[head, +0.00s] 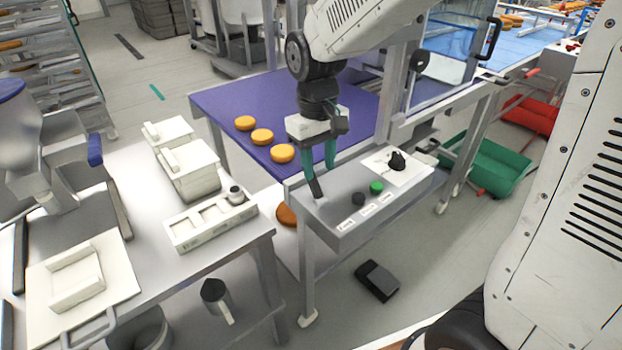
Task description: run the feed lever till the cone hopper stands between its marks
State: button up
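My gripper (320,169) has two green fingers and points down over the left end of a grey control box. The fingers are apart, with a visible gap and nothing clearly held between them. A short dark bar (316,189) slants just below the left finger, close to or touching it; I cannot tell whether it is the feed lever. A black knob (397,161) stands on a white marked plate (412,166) at the box's right end. I cannot make out the cone hopper or its marks for certain.
The control box (345,215) also carries a green button (376,187) and a black button (358,199). Behind it, orange rounds (262,136) lie on a purple belt (225,100). A table (150,275) with white boxes (188,170) stands left. A black pedal (378,281) lies on the floor.

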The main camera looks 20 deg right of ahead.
aim_at(315, 186)
jog(key=w, duration=0.2)
jog(key=w+t, duration=0.1)
jog(key=shift+w+a+r+n, duration=0.1)
jog(key=shift+a+r+n, duration=0.05)
jog(key=shift+a+n, duration=0.2)
notch_tip(315, 186, down, 8)
jog(key=shift+r, duration=0.25)
grip_shut()
